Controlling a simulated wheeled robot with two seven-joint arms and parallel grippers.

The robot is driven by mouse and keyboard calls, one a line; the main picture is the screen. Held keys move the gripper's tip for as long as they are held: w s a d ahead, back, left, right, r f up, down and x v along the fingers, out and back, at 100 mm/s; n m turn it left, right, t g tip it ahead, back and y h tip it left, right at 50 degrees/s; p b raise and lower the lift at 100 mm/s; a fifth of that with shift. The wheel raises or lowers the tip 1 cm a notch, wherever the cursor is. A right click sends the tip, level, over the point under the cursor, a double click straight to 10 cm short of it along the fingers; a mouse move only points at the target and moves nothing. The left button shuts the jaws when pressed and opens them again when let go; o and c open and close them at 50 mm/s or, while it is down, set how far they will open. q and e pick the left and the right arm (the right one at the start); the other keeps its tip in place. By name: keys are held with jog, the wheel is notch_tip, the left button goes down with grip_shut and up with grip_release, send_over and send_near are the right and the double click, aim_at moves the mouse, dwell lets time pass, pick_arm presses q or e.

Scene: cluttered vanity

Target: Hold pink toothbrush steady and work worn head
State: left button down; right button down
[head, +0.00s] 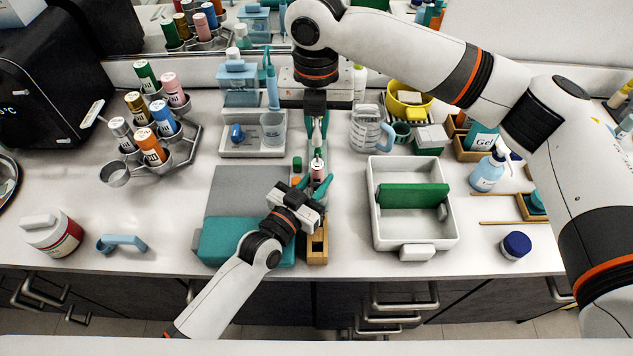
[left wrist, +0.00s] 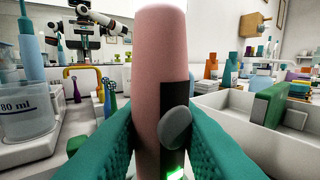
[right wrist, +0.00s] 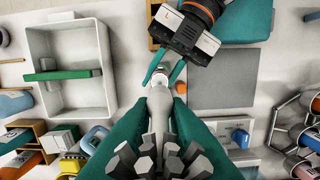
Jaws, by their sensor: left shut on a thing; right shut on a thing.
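The pink toothbrush handle (head: 317,171) stands upright near the middle of the counter. My left gripper (head: 314,183) is shut around it. The left wrist view shows the pink handle (left wrist: 160,60) between the teal fingers, with a grey button and a lit green light low on its dark panel. My right gripper (head: 317,140) points down from above, directly over the handle. In the right wrist view its teal fingers are shut on the pale worn head (right wrist: 160,115), with grey bristle tufts near the camera. The head lines up with the handle top; I cannot tell whether they are joined.
A white tray (head: 411,245) with a green block (head: 413,196) stands at right. A grey mat (head: 238,184) and teal pad (head: 222,240) lie at left. A measuring jug (head: 365,130), clear cup (head: 272,128) and bottle rack (head: 187,143) stand nearby.

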jog(key=shift+r, duration=3.2)
pick_arm(q)
jog(key=c, duration=1.1)
grip_release()
jog(key=shift+s+a, duration=0.1)
jog(key=v, duration=1.1)
jog(key=shift+s+a, duration=0.25)
jog(key=shift+s, duration=0.05)
jog(key=shift+s, duration=0.1)
pick_arm(e)
jog(key=shift+s, duration=0.1)
